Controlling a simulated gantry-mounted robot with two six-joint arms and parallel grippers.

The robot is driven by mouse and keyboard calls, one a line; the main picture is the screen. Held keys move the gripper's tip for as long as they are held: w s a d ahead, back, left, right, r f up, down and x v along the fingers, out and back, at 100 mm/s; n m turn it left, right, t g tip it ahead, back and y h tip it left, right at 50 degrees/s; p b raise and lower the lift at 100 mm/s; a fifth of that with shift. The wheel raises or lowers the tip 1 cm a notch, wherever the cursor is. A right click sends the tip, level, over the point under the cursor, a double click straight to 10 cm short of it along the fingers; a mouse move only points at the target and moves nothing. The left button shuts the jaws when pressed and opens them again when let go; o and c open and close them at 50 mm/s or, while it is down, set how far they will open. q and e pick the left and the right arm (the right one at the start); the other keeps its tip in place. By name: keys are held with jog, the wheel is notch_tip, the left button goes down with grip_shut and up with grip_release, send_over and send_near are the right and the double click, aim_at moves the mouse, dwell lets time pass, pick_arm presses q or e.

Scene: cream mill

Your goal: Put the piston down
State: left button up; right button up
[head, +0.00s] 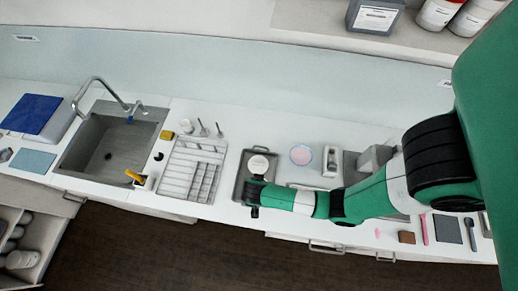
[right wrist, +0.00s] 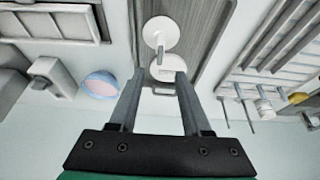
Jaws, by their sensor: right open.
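A white round piston with a short grey stem (right wrist: 161,32) lies in a grey tray (right wrist: 203,20) in the right wrist view. A second white piece (right wrist: 166,66) sits just below it, near my fingertips; I cannot tell whether it is a separate part. In the head view, a white round top (head: 259,163) shows in the tray (head: 240,184). My right gripper (right wrist: 160,74) is open, its two fingers apart at the tray, with the piston's disc beyond the tips. In the head view my right gripper (head: 253,196) is over the tray's front part and hides some of it. My left gripper is not in view.
A drying rack (head: 193,170) and a sink (head: 110,145) with a tap lie left of the tray. A pink-and-blue dish (head: 301,154) and a white device (head: 330,160) stand to its right. Small upright tools (head: 203,129) stand behind the rack.

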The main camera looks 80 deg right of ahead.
jog(key=shift+v, duration=1.15)
